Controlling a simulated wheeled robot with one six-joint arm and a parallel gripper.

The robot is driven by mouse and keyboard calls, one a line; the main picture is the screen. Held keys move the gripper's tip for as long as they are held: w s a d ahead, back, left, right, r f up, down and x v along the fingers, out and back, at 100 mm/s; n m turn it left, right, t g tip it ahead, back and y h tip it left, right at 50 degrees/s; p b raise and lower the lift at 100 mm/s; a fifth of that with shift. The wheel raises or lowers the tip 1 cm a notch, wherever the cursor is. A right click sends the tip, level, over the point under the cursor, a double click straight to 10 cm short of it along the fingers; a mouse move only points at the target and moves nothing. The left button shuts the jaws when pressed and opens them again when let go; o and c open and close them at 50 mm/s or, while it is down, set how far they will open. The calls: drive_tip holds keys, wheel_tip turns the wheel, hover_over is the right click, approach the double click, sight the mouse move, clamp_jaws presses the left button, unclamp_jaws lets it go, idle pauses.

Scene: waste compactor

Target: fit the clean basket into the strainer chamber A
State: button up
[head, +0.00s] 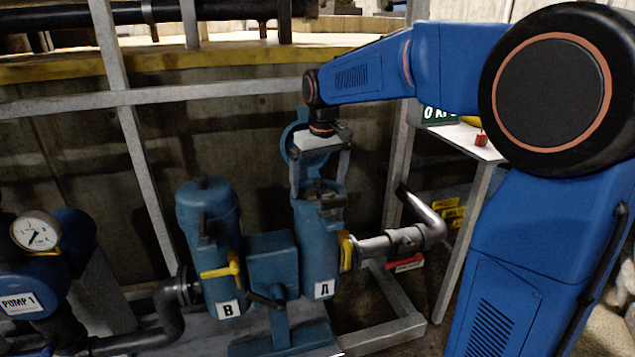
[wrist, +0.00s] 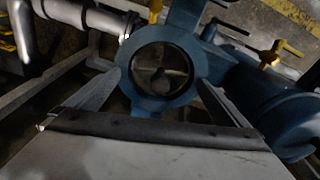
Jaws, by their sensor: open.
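Strainer chamber A (head: 318,262) is a blue upright cylinder marked A, with its top open and its blue lid (head: 290,140) swung up behind. My gripper (head: 318,188) points down just over the chamber mouth, its fingers spread apart with nothing between them. In the wrist view the round chamber mouth (wrist: 132,72) lies between the open fingers (wrist: 158,82). Inside it is a grey round form with a bar across, which looks like a basket and its handle (wrist: 162,72). I cannot tell whether it is the clean basket or how deep it sits.
Chamber B (head: 208,240) stands closed to the left, with a yellow-handled valve (head: 222,270). A metal pipe (head: 400,240) with a yellow handle (head: 346,250) runs right from chamber A. A white side table (head: 465,138) holds a small red item (head: 481,139). Frame bars stand around.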

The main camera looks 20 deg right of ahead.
wheel_tip(320, 180, up, 17)
drive_tip(key=s, duration=0.2)
drive_tip(key=shift+d+r, duration=0.15)
drive_tip(key=shift+d, duration=0.1)
idle(0.4)
idle(0.3)
drive_tip(key=s+d+f+m+t, duration=0.1)
drive_tip(key=s+d+f, duration=0.2)
drive_tip(key=s+f, duration=0.9)
drive_tip(key=s+d+f+m+t, duration=0.1)
drive_tip(key=s+d+f+t, duration=0.1)
drive_tip(key=s+f, duration=1)
drive_tip(key=s+d, duration=0.1)
drive_tip(key=s, duration=0.6)
drive_tip(key=shift+s+d+f, duration=0.15)
drive_tip(key=shift+f, duration=0.25)
